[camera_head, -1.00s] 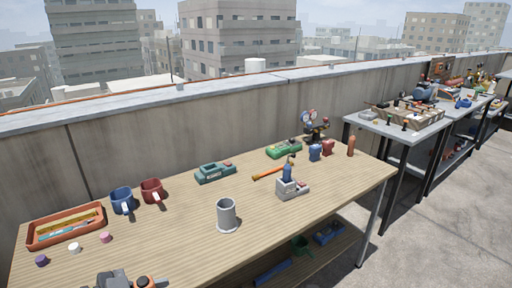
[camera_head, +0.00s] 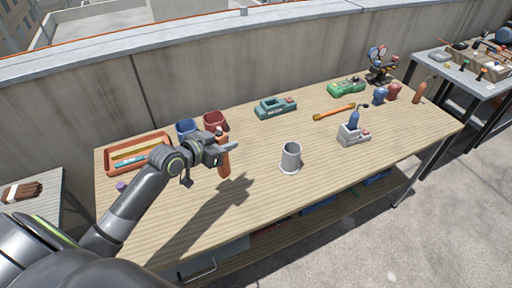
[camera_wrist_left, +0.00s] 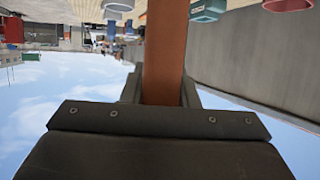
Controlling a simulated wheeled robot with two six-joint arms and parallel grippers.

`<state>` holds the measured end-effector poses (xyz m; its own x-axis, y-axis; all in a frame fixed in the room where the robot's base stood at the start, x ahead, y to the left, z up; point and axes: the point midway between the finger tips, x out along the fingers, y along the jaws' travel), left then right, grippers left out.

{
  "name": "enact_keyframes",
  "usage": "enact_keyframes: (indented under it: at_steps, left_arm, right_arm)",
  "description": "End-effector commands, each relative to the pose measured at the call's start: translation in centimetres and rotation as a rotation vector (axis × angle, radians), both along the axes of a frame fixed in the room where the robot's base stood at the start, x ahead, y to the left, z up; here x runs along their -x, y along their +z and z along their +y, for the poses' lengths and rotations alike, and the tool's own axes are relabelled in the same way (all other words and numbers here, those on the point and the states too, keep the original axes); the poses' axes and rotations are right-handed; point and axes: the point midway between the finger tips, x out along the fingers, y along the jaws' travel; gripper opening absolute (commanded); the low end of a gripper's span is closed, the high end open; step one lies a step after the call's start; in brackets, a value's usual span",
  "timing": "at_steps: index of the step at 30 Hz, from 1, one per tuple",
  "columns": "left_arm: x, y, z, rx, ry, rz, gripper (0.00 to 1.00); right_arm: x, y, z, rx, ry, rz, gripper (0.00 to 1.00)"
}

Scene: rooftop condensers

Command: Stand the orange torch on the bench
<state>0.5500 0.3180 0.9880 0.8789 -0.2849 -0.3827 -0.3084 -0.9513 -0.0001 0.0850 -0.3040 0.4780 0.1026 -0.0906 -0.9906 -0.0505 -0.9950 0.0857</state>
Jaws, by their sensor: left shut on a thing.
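My left gripper (camera_head: 220,148) is shut on the orange torch (camera_head: 224,165). The torch is held roughly upright, its lower part below the fingers, over the wooden bench (camera_head: 260,207). It appears a little above the bench top, with a shadow below; the exact gap is hard to tell. In the left wrist view the torch (camera_wrist_left: 165,50) runs as an orange-brown bar between the fingers. My right gripper is not in view.
A grey cup-shaped holder (camera_head: 290,158) stands right of the torch. Red (camera_head: 215,121) and blue (camera_head: 186,127) mugs and an orange tray (camera_head: 107,168) are behind and left. A blue torch sits in a grey base (camera_head: 352,137). The bench front is clear.

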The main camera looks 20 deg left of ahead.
Motion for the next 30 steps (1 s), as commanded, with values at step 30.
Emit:
enact_keyframes:
  at_steps: [30]
  left_arm:
    - [0.0,-9.7,0.0,0.0,-0.001,0.0,0.0]
  right_arm:
    - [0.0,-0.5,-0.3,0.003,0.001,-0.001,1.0]
